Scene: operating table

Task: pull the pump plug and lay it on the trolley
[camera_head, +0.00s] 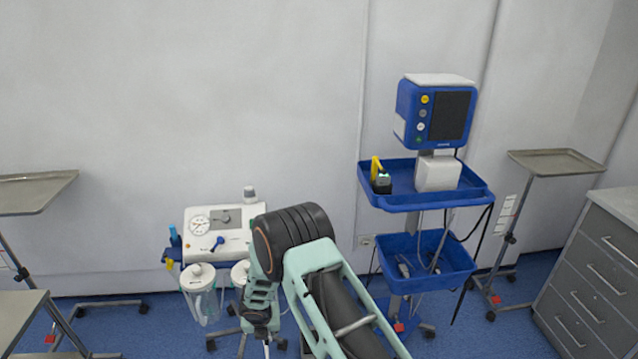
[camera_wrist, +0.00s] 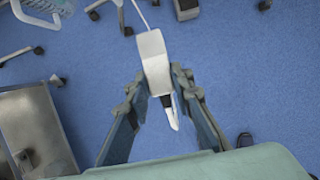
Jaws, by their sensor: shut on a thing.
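In the wrist view my gripper (camera_wrist: 157,78) is shut on a white plug (camera_wrist: 152,48), which sits between its fingertips. A dark piece and a pale tip show below its white body, and a thin pale cable runs up from it. The plug is above the blue floor. In the head view my arm hides the fingertips and the plug. The pump (camera_head: 215,243), a white unit with a gauge and clear canisters, stands left of my arm. A blue trolley (camera_head: 440,203) with a monitor stands to the right. Which trolley the task means is unclear.
Steel-topped stands are at the left (camera_head: 30,192) and right (camera_head: 555,162). A low steel table (camera_head: 18,312) is at the lower left. A grey drawer cabinet (camera_head: 595,285) stands at the right.

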